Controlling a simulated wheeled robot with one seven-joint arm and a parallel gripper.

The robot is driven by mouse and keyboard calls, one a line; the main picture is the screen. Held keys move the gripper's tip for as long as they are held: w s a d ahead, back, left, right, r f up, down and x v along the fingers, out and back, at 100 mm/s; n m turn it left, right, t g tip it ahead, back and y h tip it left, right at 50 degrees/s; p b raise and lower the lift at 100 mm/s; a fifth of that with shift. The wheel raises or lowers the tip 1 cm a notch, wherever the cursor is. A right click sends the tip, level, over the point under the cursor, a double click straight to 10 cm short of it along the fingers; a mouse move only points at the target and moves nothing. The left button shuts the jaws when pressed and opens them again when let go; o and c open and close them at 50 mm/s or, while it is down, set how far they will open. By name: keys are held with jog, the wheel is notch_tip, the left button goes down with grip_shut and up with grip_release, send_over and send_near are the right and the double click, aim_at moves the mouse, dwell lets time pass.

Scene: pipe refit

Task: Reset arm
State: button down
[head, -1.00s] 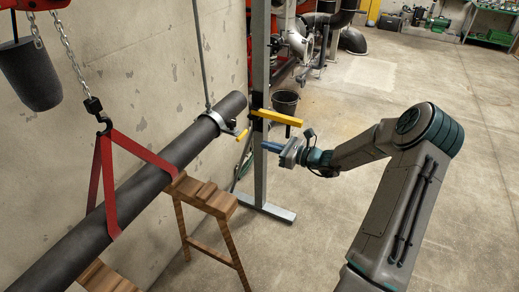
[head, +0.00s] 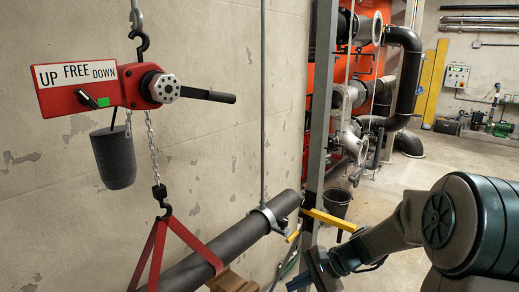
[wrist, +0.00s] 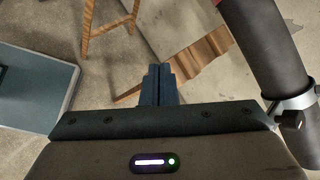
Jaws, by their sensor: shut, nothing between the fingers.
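My gripper (head: 304,279) is at the lower middle of the head view, near the upright metal post (head: 320,120) and below the yellow bracket (head: 329,219). Its fingers point left and carry nothing. In the wrist view the two dark blue fingers (wrist: 159,72) lie together, shut and empty. My arm reaches in from the right, bent at the elbow. In the wrist view the fingers show in front of a wooden stand (wrist: 203,60); I cannot tell the gap.
A dark pipe (head: 235,240) hangs along the wall in a red sling (head: 152,255) and a clamp (head: 270,217). A red chain hoist (head: 105,85) marked UP, FREE, DOWN hangs upper left. A bucket (head: 337,203) stands behind the post. Floor at the back right is open.

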jog(key=s+d+r+n+h, duration=0.2)
jog(key=s+n+h, duration=0.1)
jog(key=s, duration=0.3)
jog(key=s+d+r+n+t+h, duration=0.1)
jog(key=s+r+n+h, duration=0.2)
jog(key=s+n, duration=0.2)
jog(key=s+d+r+n+h, duration=0.2)
jog(key=s+r+n+h, duration=0.1)
jog(key=s, duration=0.4)
jog(key=shift+s+d+r+n+t, duration=0.2)
jog(key=shift+d+n+t, duration=0.2)
jog(key=shift+n, duration=0.3)
dwell(0.4)
